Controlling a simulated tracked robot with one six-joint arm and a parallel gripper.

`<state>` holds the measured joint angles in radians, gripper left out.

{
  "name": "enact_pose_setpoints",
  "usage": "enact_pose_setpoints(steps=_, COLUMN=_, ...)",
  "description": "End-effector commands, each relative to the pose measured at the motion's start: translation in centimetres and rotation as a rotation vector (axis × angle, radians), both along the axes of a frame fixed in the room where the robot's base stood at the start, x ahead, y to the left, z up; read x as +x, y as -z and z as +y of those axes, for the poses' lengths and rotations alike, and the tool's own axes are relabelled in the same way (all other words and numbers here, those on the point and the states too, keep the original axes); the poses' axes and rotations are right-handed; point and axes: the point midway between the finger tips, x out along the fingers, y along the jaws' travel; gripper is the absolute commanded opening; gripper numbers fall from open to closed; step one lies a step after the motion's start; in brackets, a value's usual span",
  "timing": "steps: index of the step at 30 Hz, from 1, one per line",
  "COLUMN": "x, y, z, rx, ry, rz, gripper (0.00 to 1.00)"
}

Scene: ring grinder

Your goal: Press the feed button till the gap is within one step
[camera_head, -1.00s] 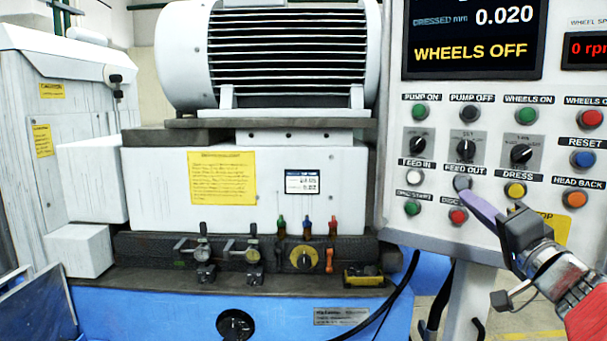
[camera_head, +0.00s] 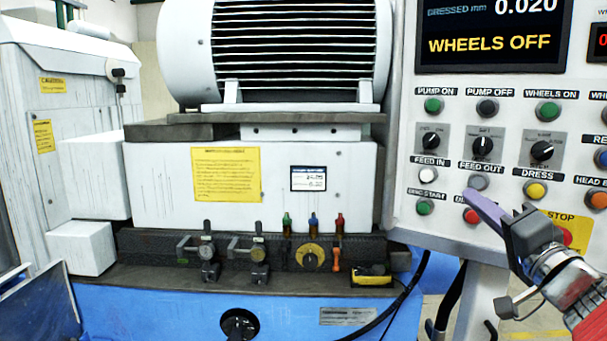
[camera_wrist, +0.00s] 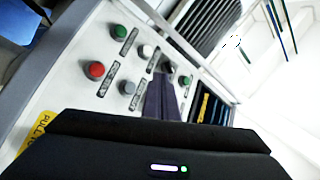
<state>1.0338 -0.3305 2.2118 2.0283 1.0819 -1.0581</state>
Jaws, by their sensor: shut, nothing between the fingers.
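The control panel (camera_head: 400,200) stands at the right. It has a white FEED IN button (camera_head: 427,174) and a grey FEED OUT button (camera_head: 478,182). My gripper (camera_head: 470,193) is shut and empty, its purple fingertips just below and left of the FEED OUT button; I cannot tell whether they touch the panel. In the wrist view my shut fingers (camera_wrist: 160,82) point at the panel between the grey button (camera_wrist: 129,88) and a green button (camera_wrist: 185,80), with the white button (camera_wrist: 146,51) beyond. A small screen (camera_head: 308,178) on the machine is too small to read surely.
The large display (camera_head: 490,40) reads "WHEELS OFF" and dressed 0.020 mm. Close by are the yellow DRESS button (camera_head: 535,190), a red button (camera_head: 471,216), a green button (camera_head: 425,207) and a red stop button (camera_head: 565,236), partly behind my gripper.

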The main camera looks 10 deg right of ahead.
Motion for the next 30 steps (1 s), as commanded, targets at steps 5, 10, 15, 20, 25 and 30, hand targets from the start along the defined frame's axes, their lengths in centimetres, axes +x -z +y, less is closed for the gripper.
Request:
enact_pose_setpoints(steps=5, x=-0.5, y=0.1, z=0.4, rx=0.001, ry=0.002, rz=0.001, gripper=0.00)
enact_pose_setpoints(steps=10, x=-0.5, y=0.1, z=0.3, rx=0.001, ry=0.002, rz=0.001, gripper=0.00)
enact_pose_setpoints(steps=15, x=-0.2, y=0.1, z=0.0, rx=0.001, ry=0.002, rz=0.001, gripper=0.00)
enact_pose_setpoints(steps=20, x=0.5, y=0.1, z=-0.8, rx=0.002, ry=0.002, rz=0.001, gripper=0.00)
enact_pose_setpoints(steps=25, x=1.6, y=0.1, z=-2.1, rx=0.001, ry=0.002, rz=0.003, gripper=0.00)
enact_pose_setpoints(steps=30, x=2.8, y=0.2, z=-3.5, rx=0.002, ry=0.003, rz=0.003, gripper=0.00)
